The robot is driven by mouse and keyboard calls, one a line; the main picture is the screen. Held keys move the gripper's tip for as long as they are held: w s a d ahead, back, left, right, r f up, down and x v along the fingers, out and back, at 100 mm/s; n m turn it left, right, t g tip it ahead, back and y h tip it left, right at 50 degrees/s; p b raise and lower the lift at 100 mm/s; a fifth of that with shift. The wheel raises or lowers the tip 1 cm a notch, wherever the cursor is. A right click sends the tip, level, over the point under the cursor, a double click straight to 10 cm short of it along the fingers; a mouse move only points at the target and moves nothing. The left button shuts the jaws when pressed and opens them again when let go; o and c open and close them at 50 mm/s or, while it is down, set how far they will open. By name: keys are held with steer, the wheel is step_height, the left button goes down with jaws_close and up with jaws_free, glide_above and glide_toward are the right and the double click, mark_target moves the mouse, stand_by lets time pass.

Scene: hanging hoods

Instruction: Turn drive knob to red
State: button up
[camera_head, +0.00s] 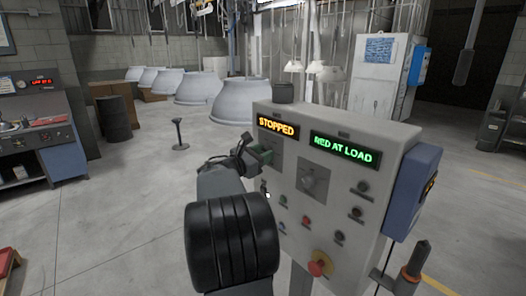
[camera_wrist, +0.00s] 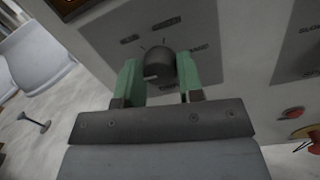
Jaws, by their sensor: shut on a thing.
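The control panel (camera_head: 330,200) stands in front of me, with an amber display (camera_head: 278,127) reading "STOPPED" and a green one (camera_head: 343,149) reading "RED AT LOAD". In the wrist view, a dark round knob (camera_wrist: 161,65) sits on a dark plate with position marks around it; the lettering is too blurred to read surely. My gripper (camera_wrist: 160,78) has its green fingers on both sides of this knob, shut on it. In the head view, my gripper (camera_head: 256,155) reaches the panel's left side and hides the knob. A second knob (camera_head: 313,180) is right of it.
A red mushroom button (camera_head: 319,265) is low on the panel, with several small buttons above it. A blue box (camera_head: 411,192) is on the panel's right side. White hoods (camera_head: 245,100) stand behind. The floor to the left is open around a small stand (camera_head: 180,135).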

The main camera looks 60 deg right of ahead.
steer(key=shift+f+n, duration=0.15)
steer(key=shift+n, duration=0.15)
steer(key=o, duration=0.9)
steer(key=shift+a, duration=0.1)
steer(key=b+v, duration=0.3)
steer(key=v, duration=1)
steer(key=shift+a, duration=0.3)
steer(key=shift+w, duration=0.1)
